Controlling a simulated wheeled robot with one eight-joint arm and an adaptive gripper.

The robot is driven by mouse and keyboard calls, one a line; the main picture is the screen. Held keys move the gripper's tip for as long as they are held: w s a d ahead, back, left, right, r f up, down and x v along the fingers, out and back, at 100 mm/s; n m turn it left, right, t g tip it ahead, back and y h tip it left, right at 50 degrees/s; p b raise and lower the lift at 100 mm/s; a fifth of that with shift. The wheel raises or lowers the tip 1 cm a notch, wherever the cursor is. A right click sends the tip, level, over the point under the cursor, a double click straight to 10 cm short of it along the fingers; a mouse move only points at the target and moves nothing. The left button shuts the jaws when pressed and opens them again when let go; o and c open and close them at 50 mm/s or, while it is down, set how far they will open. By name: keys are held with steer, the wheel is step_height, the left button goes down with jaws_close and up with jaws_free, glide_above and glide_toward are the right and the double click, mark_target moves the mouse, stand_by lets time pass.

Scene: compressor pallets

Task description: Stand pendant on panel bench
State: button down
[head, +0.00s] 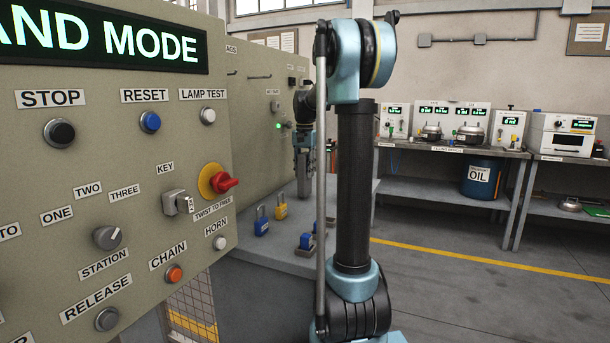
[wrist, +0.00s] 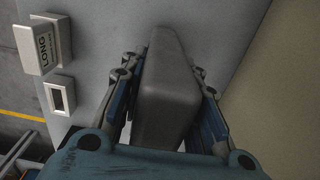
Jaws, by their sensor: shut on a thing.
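In the wrist view my gripper (wrist: 165,78) is shut on a grey, tapered, smooth-sided body, which I take to be the pendant (wrist: 170,95). The blue finger pads lie along its two sides. In the head view my gripper (head: 304,150) points down over the panel bench (head: 285,262), close to the beige panel and partly behind my arm. The bench is a grey top that also fills much of the wrist view (wrist: 100,30). I cannot tell whether the pendant's lower end touches the bench.
Blue (head: 261,221) and yellow (head: 280,207) padlocks stand on the bench. A white block marked LONG (wrist: 41,46) and a white frame (wrist: 60,95) lie near its edge. The beige control panel (head: 130,200) stands at left. A gauge bench (head: 450,150) is at back right.

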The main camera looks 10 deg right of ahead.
mark_target(305, 153)
steer(key=shift+f, duration=0.4)
steer(key=shift+f, duration=0.1)
steer(key=c, duration=1.2)
jaws_free()
step_height(305, 153, up, 12)
steer(key=shift+r, duration=0.1)
